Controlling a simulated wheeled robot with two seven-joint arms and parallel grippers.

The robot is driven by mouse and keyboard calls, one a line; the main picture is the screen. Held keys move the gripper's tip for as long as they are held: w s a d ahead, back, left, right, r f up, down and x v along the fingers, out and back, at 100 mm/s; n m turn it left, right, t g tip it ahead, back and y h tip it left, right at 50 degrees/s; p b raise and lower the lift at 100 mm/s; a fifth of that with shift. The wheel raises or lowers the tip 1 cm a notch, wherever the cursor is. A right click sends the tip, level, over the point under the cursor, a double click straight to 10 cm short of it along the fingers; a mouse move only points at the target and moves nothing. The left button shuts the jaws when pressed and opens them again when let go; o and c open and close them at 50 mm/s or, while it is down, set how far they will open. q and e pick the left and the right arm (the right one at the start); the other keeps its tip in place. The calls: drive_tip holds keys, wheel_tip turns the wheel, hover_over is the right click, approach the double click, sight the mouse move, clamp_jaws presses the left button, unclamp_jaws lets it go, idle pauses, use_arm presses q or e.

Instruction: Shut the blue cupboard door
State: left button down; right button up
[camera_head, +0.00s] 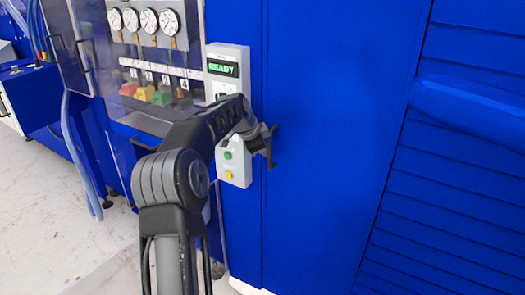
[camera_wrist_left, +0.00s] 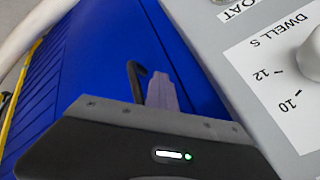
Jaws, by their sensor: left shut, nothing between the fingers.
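The blue cupboard door (camera_head: 340,130) seems to be the large, smooth upright panel right of the control box in the head view. A vertical seam runs down its left side. I cannot tell from the frames whether it stands ajar. My left gripper (camera_head: 262,142) is at that seam, beside the control box. In the left wrist view its fingers (camera_wrist_left: 162,93) are together and empty, in front of blue panelling. A black hooked piece (camera_wrist_left: 136,80), perhaps a handle, shows beside them; whether they touch is unclear. My right gripper is not in view.
The grey control box (camera_head: 235,165) with a READY display stands close to my left gripper; its dial plate (camera_wrist_left: 285,75) fills the wrist view's right side. A clear-fronted cabinet with several gauges (camera_head: 148,20) is left. A slatted blue panel (camera_head: 440,220) is right. Pale floor (camera_head: 50,200) lies lower left.

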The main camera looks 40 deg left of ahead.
use_arm(q)
drive_tip(key=b+v, duration=0.1)
drive_tip(key=v, duration=0.6)
drive_tip(key=shift+r+b, duration=0.35)
drive_tip(key=shift+r, duration=0.05)
drive_tip(key=shift+s, duration=0.2)
